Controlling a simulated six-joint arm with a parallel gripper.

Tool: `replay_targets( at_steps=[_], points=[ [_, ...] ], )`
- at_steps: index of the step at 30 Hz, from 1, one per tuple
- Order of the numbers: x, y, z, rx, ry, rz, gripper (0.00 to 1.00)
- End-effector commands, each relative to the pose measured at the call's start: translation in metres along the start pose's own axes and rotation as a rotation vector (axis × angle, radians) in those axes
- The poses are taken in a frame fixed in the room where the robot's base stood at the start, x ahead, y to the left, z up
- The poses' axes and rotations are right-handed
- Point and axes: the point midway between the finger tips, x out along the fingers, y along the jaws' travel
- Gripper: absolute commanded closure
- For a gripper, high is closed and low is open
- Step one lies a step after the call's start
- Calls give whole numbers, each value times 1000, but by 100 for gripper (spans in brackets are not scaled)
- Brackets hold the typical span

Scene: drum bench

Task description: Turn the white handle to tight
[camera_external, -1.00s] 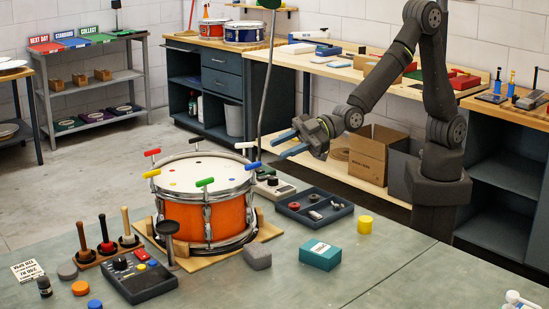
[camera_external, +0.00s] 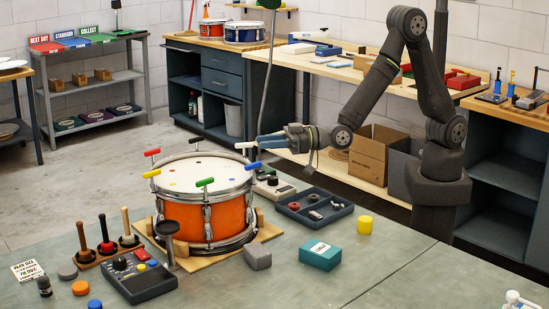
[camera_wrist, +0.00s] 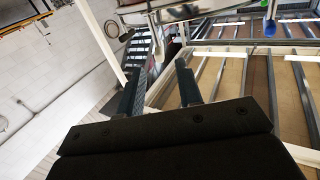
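Whether a fingertip touches a handle cannot be told.
Red (camera_external: 152,152), black (camera_external: 197,139), yellow (camera_external: 152,173) and green (camera_external: 204,182) handles stand around the drum rim. A dark parts tray (camera_external: 327,217), a teal box (camera_external: 320,257) and a yellow cylinder (camera_external: 365,225) lie to the right.

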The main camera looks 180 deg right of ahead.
Motion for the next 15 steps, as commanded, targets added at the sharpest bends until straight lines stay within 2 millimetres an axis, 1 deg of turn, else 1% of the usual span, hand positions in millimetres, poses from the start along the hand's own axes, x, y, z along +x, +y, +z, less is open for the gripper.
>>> replay_targets(
  at_steps=[1,6,10,15],
  points=[
    [12,0,0,0,1,1,67],
    [47,0,0,0,1,0,67],
    [67,0,0,-1,0,0,67],
    [82,0,0,-1,-1,-1,67]
  ],
)
